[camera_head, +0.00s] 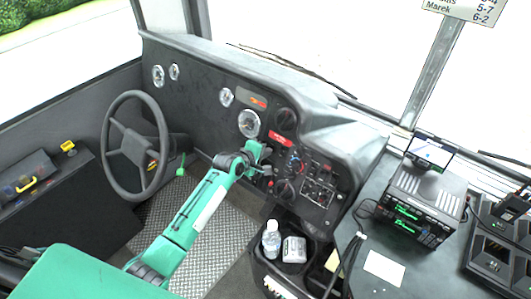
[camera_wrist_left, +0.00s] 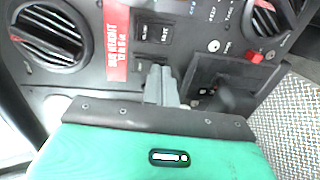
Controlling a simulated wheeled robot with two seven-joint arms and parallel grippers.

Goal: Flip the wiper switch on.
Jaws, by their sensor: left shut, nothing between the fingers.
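My left gripper (camera_head: 268,170) is at the dashboard, its fingers shut and empty. In the left wrist view, the grey fingers (camera_wrist_left: 164,84) reach up to the panel just below a pair of black rocker switches (camera_wrist_left: 154,33). The fingers cover part of the panel under that pair. I cannot tell whether the tips touch it. The lettering is too small to show which switch is the wiper switch, or how it is set. My right gripper is not in view.
A red label (camera_wrist_left: 116,38) and a round vent (camera_wrist_left: 48,34) sit beside the switches. The steering wheel (camera_head: 138,145) stands left of my arm. A water bottle (camera_head: 271,240) stands below the dashboard. A radio unit (camera_head: 424,205) is on the right.

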